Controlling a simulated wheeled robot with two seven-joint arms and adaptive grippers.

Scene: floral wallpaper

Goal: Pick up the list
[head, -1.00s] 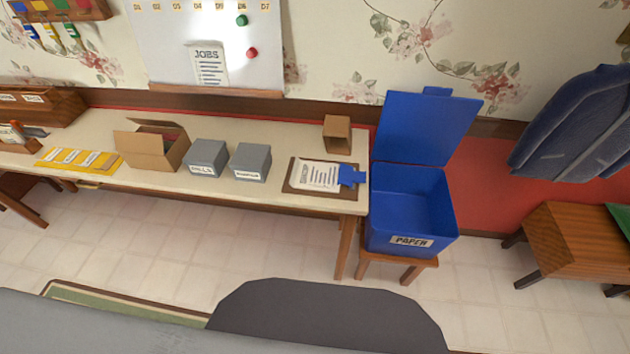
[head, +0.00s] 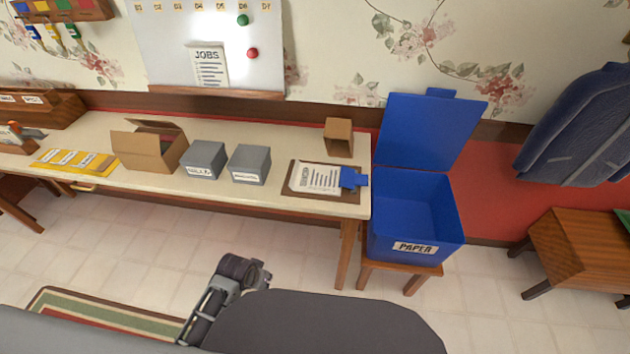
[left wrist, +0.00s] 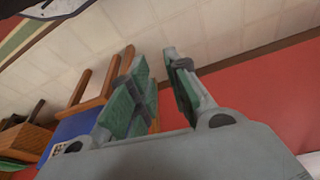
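A white printed sheet (head: 317,178) lies on a brown clipboard (head: 349,197) with a blue clip (head: 352,178) at the right end of the long table. Another white sheet, headed JOBS (head: 207,68), hangs on the whiteboard. I cannot tell which one is the list. My left gripper (head: 246,270) is low in front of the table, over the floor, apart from both sheets. In the left wrist view its two fingers (left wrist: 158,88) are spread with nothing between them. My right gripper is not in view.
A blue bin (head: 415,215) marked PAPER stands open on a stool, right of the table (head: 230,193). Two grey boxes (head: 205,160), an open carton (head: 150,150) and a small brown box (head: 339,137) stand on the table.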

